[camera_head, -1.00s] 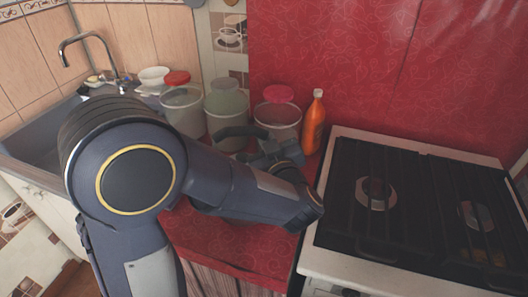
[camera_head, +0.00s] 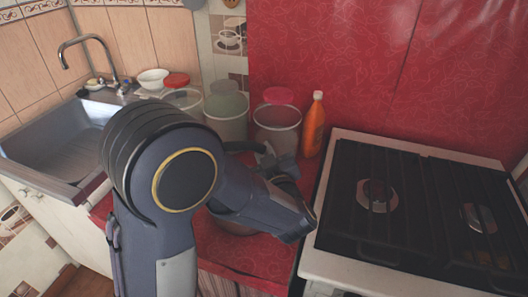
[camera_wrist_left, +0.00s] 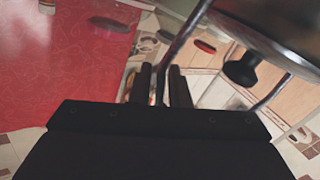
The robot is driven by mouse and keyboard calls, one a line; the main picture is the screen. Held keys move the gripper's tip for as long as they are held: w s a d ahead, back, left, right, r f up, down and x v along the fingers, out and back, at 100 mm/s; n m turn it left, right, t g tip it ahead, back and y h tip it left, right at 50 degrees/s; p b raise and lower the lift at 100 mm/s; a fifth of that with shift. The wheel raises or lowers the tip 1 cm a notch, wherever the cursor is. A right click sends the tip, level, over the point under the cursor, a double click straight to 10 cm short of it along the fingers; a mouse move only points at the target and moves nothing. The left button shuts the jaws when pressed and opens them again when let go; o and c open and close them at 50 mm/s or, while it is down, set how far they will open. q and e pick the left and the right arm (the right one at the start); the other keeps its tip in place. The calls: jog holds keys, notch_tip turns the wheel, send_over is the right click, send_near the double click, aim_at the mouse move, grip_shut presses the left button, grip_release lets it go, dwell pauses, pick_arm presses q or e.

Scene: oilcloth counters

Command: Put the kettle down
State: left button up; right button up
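The kettle is mostly hidden behind my left arm in the head view. Part of its body (camera_head: 234,224) shows below the forearm, over the red counter (camera_head: 262,254), and a dark handle shows above the forearm. In the left wrist view the metal kettle (camera_wrist_left: 268,30) is at the upper right, with its black lid knob and thin metal handle struts. My left gripper (camera_wrist_left: 161,80) has its fingers close together around the handle. I cannot tell whether the kettle's base touches the counter. My right gripper is out of view.
Lidded containers (camera_head: 276,132) and an orange bottle (camera_head: 313,127) stand along the back of the counter. The stove (camera_head: 410,205) is at the right, its grates empty. The sink (camera_head: 60,150) is at the left. Some red counter in front of the arm is clear.

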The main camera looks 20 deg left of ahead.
pick_arm(q)
jog(key=shift+o, duration=1.1)
jog(key=shift+r, duration=0.25)
jog(key=s+d+r+m+g+h, duration=0.1)
jog(key=s+d+m+h, duration=0.55)
jog(key=h, duration=0.85)
jog(key=s+a+f+m+g, duration=0.1)
jog(key=s+a+f+g, duration=0.1)
jog(key=s, duration=0.4)
jog(key=s+a+f+m+g, duration=0.1)
jog(key=s+a+f+g, duration=0.1)
jog(key=s, duration=0.5)
jog(key=s+a+f+m+g, duration=0.1)
jog(key=s+f+g, duration=0.1)
jog(key=s, duration=0.4)
jog(key=shift+s+a+f+g, duration=0.4)
jog(key=shift+g, duration=0.5)
